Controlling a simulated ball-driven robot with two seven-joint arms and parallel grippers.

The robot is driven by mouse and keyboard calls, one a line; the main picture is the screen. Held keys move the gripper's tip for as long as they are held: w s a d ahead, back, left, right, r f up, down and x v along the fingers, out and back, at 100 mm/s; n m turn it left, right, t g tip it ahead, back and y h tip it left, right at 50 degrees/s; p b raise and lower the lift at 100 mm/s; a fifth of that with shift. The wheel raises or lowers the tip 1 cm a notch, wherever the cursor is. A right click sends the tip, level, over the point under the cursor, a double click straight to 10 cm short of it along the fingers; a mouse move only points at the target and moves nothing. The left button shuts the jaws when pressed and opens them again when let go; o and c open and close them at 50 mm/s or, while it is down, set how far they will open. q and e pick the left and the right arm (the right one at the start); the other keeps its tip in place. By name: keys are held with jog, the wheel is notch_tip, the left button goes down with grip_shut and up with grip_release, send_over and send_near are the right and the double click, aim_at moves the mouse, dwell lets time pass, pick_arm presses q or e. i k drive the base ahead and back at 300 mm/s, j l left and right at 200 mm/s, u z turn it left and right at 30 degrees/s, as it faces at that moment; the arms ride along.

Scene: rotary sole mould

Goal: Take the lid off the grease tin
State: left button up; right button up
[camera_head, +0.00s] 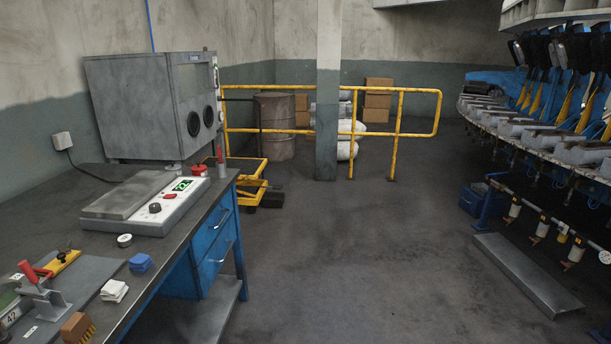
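No tin can be told for certain at this size. A small round object with a pale top (125,240) lies on the workbench (178,262) in front of the hot plate unit; it may be the grease tin, or a roll of tape. A small red container (200,170) stands at the back of the bench, beside a slim can with a red top (221,168). I cannot tell whether any of these has a separate lid. Neither of my grippers shows in the head view.

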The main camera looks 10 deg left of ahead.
aim_at(200, 167)
jog(key=i, duration=2.15)
jog(key=i+u, duration=0.3)
jog(key=i+l+u, duration=0.3)
jog(key=i, duration=0.15)
jog(key=i+l+u, duration=0.1)
jog(key=i+u, duration=0.25)
